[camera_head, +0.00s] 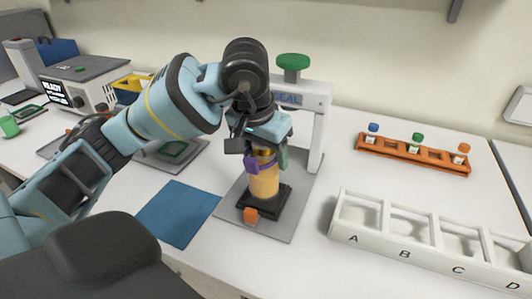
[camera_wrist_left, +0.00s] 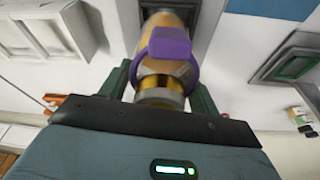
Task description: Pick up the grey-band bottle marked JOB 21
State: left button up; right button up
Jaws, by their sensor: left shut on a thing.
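A bottle of amber liquid (camera_head: 264,184) is upright at the black base (camera_head: 272,203) of the press marked SEAL. It also shows in the wrist view (camera_wrist_left: 160,22), with a purple collar and tag (camera_wrist_left: 170,46) around its neck and a gold and grey ring at its top. I cannot read a JOB 21 mark on it or make out its band colour for sure. My left gripper (camera_head: 266,150) is shut on its upper part from above. I cannot tell whether the bottle touches the base. My right gripper is out of view.
The press frame (camera_head: 318,125) with a green knob (camera_head: 292,61) stands close behind my left gripper. A white rack lettered A to D (camera_head: 345,237) is at the right front. An orange rack (camera_head: 430,160) holds small capped vials. A blue mat (camera_head: 178,213) lies left of the press.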

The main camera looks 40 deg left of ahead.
pick_arm(q)
jog(key=s+d+r, duration=0.1)
jog(key=s+d, duration=0.7)
jog(key=s, duration=0.4)
jog(key=shift+s+r, duration=0.15)
jog(key=shift+r, duration=0.1)
